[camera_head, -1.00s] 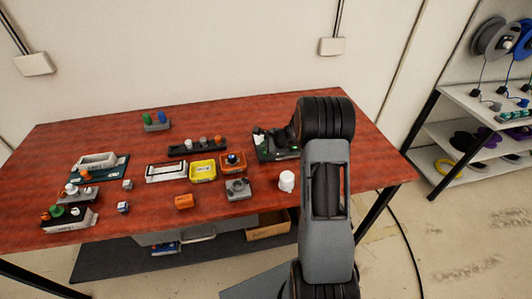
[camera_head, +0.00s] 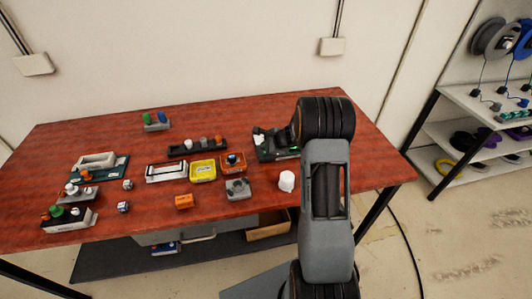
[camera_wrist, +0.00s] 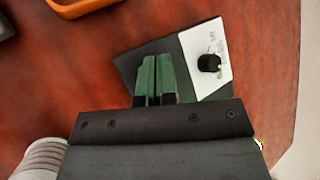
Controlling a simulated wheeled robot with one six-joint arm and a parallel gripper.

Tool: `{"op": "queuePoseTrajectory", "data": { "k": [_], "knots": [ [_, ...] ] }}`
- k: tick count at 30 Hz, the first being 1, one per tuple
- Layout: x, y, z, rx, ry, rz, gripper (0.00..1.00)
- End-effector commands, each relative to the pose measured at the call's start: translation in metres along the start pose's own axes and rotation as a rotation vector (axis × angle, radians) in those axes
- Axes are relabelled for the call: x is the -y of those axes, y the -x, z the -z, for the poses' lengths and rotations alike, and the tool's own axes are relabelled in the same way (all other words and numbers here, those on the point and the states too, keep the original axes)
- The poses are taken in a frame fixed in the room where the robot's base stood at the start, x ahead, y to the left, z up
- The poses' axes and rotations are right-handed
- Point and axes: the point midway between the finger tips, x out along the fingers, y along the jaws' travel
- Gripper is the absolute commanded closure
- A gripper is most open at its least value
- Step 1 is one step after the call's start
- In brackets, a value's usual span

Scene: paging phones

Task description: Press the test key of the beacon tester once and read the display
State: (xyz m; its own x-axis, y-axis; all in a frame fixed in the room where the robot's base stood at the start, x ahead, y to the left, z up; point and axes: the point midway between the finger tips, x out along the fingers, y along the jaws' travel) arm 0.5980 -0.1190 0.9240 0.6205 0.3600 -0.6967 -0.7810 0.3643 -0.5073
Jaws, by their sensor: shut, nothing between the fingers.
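A dark device with a green edge, apparently the beacon tester (camera_head: 264,149), lies on the right part of the table, partly behind my arm. In the wrist view the tester (camera_wrist: 142,56) shows a dark top and a white panel (camera_wrist: 207,52) with a black knob and small markings. My gripper (camera_wrist: 157,60) is shut and empty, its green fingers together in front of the dark part. I cannot tell whether the fingertips touch it. The test key and the display cannot be made out; the fingers hide part of the top.
On the red table (camera_head: 330,97), a white cup (camera_head: 286,181) and a grey device (camera_head: 238,189) stand in front of the tester. An orange tray (camera_head: 232,162) and a yellow tray (camera_head: 203,169) lie to its left. Several small devices are farther left. A shelf (camera_head: 490,100) stands at right.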

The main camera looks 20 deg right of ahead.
Motion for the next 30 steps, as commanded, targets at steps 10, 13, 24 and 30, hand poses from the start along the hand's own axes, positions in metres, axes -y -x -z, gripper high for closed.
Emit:
{"op": "queuePoseTrajectory", "data": {
  "k": [10, 13, 24, 30],
  "knots": [
    [-0.0026, -0.0035, 0.0024, 0.000, 0.000, 0.000, 1.00],
    [-0.0041, -0.0056, 0.0038, 0.000, -0.001, 0.000, 1.00],
    [-0.0044, -0.0060, 0.0040, 0.000, 0.000, 0.000, 1.00],
    [-0.0046, -0.0062, 0.0042, 0.000, 0.000, 0.000, 1.00]
  ]
}}
